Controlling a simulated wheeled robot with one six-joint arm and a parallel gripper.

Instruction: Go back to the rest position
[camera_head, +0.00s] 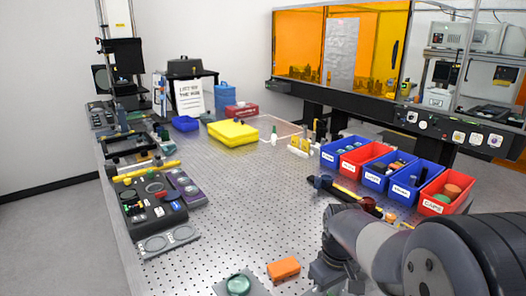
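My arm reaches in from the lower right, over the front right part of the perforated metal table (215,205). My gripper (332,278) points down near the table's front edge, just right of an orange block (284,268). The gripper is dark, small and partly cut off by the bottom of the picture. I cannot tell whether its fingers are open or shut, or whether anything is between them. A green round disc on a grey plate (238,285) lies left of the orange block.
Blue and red labelled bins (437,207) stand along the right edge, close behind my arm. A black tool with a yellow part (345,192) lies before them. A dark control panel (148,205) is at left, a yellow case (233,133) farther back. The table's middle is clear.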

